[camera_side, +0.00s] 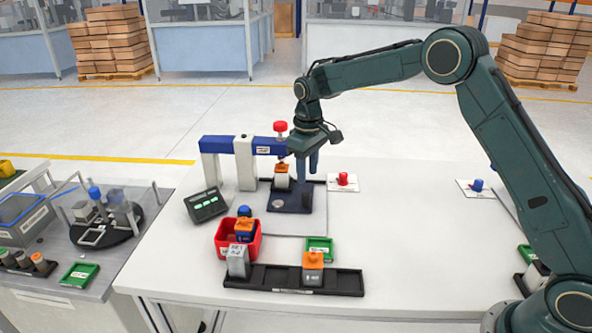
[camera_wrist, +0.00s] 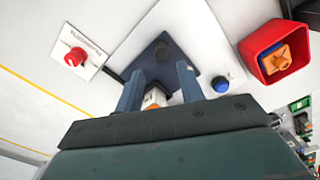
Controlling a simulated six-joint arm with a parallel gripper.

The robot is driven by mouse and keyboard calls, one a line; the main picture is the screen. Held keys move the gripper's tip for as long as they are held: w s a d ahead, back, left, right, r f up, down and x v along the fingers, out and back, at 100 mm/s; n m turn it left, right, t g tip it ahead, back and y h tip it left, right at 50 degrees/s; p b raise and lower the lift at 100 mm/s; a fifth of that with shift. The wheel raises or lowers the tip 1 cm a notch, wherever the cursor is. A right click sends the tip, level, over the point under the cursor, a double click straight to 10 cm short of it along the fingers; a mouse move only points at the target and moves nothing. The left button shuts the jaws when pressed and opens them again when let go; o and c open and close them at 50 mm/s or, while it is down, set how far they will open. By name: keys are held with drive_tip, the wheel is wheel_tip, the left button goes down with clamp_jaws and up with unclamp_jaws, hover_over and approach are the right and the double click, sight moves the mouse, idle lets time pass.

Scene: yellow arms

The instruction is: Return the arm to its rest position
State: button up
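My gripper (camera_side: 307,174) hangs from the bent arm over the white table, close to the right of the blue-and-white press frame. In the wrist view its two blue fingers stand apart, so my gripper (camera_wrist: 160,69) is open. An orange-and-white block (camera_side: 282,181) sits on the dark blue fixture (camera_side: 292,201) under the press frame. The block (camera_wrist: 154,98) shows between the bases of the fingers in the wrist view, partly hidden by my gripper body. I cannot tell from these views whether a finger touches it.
The blue-and-white press frame (camera_side: 241,146) with a red knob on top stands close to my gripper. A red bin (camera_side: 223,238), a black rack (camera_side: 343,282) and a green tray (camera_side: 320,247) lie in front.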

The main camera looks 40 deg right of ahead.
drive_tip(key=s+r+m+t, duration=0.1)
drive_tip(key=s+r+t, duration=0.2)
drive_tip(key=s+r, duration=1.4)
drive_tip(key=s+f+m+t, duration=0.2)
drive_tip(key=s, duration=1.9)
drive_tip(key=shift+d+t, duration=0.3)
drive_tip(key=shift+d, duration=0.05)
